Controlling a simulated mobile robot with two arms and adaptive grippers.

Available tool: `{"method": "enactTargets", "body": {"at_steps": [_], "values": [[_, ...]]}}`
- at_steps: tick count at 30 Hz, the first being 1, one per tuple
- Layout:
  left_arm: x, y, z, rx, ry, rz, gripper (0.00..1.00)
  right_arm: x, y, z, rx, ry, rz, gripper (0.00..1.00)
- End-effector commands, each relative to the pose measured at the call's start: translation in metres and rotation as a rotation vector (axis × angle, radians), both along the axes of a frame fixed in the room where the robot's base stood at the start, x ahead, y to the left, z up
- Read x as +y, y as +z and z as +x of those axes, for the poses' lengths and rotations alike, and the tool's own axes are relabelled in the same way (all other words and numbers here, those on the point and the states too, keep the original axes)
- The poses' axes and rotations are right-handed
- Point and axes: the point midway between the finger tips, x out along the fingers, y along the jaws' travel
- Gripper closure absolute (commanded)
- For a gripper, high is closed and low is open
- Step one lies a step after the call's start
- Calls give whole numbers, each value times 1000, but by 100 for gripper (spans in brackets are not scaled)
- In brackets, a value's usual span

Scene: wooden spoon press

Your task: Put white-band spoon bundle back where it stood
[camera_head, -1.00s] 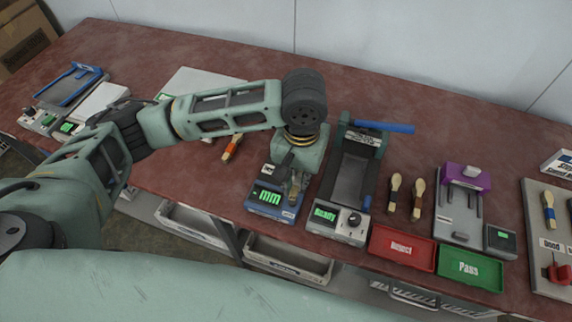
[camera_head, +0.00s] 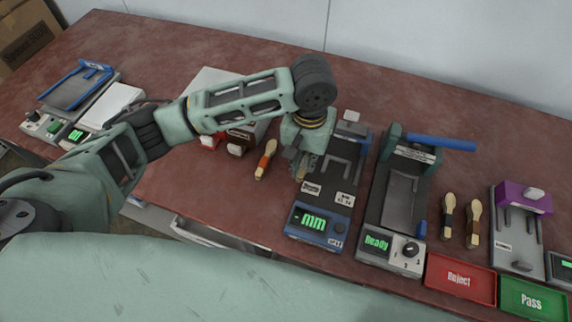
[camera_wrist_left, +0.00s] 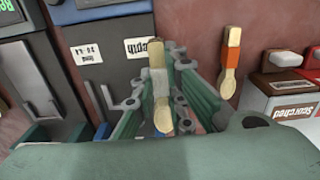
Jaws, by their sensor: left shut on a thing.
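The white-band spoon bundle (camera_wrist_left: 160,86) shows in the left wrist view, pale wood with a white band around its middle. My left gripper (camera_wrist_left: 158,92) is shut on it at the band, with the bowl end toward the camera. In the head view my left gripper (camera_head: 302,170) is at the left edge of the depth gauge (camera_head: 322,222), which has a green "mm" display. The fingers mostly hide the bundle there. Whether its far end touches anything is unclear. My right gripper is not in view.
An orange-band bundle (camera_head: 265,160) lies left of my gripper, near the "Scorched" box (camera_wrist_left: 292,106). A press (camera_head: 398,195) reading "Ready" stands right of the gauge. Two more bundles, dark-band (camera_head: 447,216) and brown-band (camera_head: 473,222), lie beyond it, behind the Reject tray (camera_head: 460,276).

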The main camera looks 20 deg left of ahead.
Motion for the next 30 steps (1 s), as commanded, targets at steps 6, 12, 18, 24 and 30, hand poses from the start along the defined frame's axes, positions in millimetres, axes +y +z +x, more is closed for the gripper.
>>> {"method": "enactTargets", "body": {"at_steps": [6,12,18,24,30], "values": [[38,-21,3,1,2,1,100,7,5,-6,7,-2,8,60],[44,-35,3,3,0,-1,100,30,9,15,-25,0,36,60],[44,-62,3,1,-1,0,100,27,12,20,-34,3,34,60],[44,-67,3,-1,-2,-1,100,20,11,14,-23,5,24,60],[44,-69,3,0,-1,-1,100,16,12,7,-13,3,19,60]]}}
